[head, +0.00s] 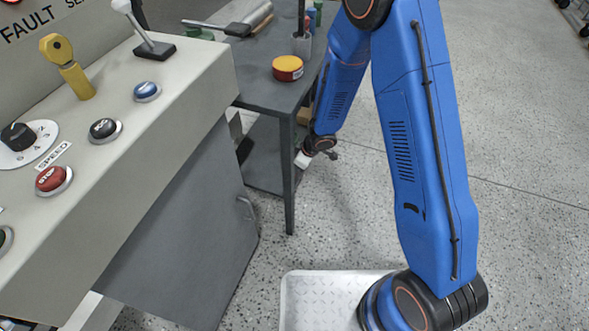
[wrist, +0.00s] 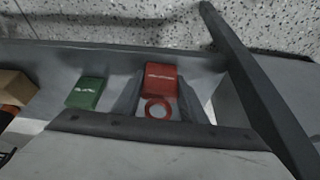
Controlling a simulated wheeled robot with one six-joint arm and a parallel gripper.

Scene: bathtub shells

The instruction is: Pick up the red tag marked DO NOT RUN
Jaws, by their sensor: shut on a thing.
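The red tag (wrist: 160,80) shows in the middle of the wrist view, with pale lettering too small to read and a red ring (wrist: 158,109) at its near end. My gripper (wrist: 158,97) is shut on the red tag, with a grey finger on each side of it. I cannot tell whether the tag still touches the grey surface below. In the head view the end of my arm (head: 304,159) is low beside the table, and the tag is not seen there. A green tag (wrist: 86,92) lies to the left of the red tag.
The dark table (head: 262,112) has a lower shelf (head: 268,175) and a leg near my gripper. A yellow-and-red tin (head: 287,68) stands on top. A brown box (wrist: 14,86) is left of the green tag. The control console (head: 150,130) fills the left; speckled floor is open at right.

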